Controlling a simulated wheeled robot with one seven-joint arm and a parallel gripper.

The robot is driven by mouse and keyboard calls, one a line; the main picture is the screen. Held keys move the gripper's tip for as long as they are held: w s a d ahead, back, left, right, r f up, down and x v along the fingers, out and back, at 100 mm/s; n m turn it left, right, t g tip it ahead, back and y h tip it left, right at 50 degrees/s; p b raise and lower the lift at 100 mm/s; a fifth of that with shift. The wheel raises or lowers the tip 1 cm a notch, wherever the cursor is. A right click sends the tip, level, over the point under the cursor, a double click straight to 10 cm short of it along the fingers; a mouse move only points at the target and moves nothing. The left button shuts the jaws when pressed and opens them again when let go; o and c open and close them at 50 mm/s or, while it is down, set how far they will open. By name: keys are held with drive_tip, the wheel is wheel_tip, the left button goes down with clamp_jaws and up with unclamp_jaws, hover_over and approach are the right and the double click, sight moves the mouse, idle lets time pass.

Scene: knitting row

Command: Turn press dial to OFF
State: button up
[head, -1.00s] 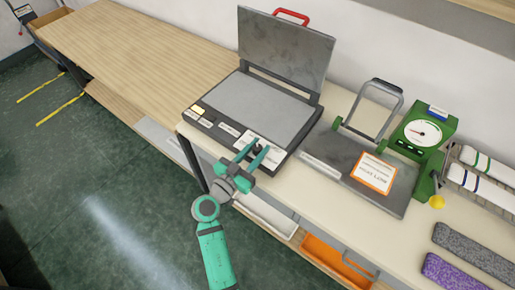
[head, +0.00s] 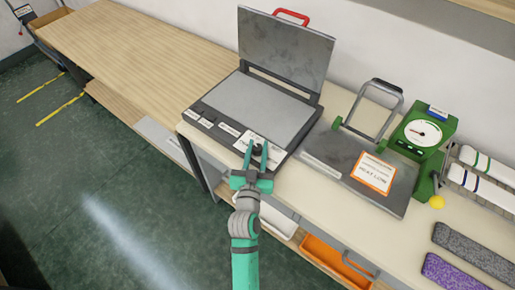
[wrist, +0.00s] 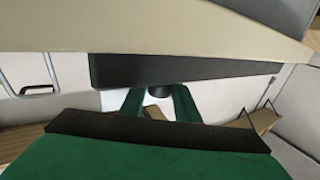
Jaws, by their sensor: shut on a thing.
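The press (head: 258,105) stands on the bench with its grey lid (head: 285,52) raised and a red handle on top. Its dial (head: 257,142) is a small dark knob on the white labelled patch of the front panel. My gripper (head: 258,149) reaches in from the front edge, its two teal fingers shut on the dial, one on each side. In the wrist view the dark knob (wrist: 158,92) shows between the green fingers, under the dark edge of the press. The dial's pointer and the small print are too small to read.
A grey plate with a "HEAT LOW" card (head: 374,172) lies right of the press, with a metal handle behind it. A green gauge device (head: 421,130) and knitted pieces (head: 475,250) are further right. The wooden bench (head: 140,55) at left is bare.

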drive_tip(key=shift+f+n+y, duration=0.1)
drive_tip(key=shift+n+y, duration=1.7)
drive_tip(key=shift+y, duration=1.1)
drive_tip(key=o, duration=1)
drive_tip(key=shift+o, duration=0.2)
drive_tip(key=shift+s, duration=0.1)
drive_tip(key=s+d, duration=0.1)
drive_tip(key=s, duration=0.9)
drive_tip(key=shift+s+d, duration=0.2)
drive_tip(key=shift+d, duration=0.15)
drive_tip(key=shift+d, duration=0.1)
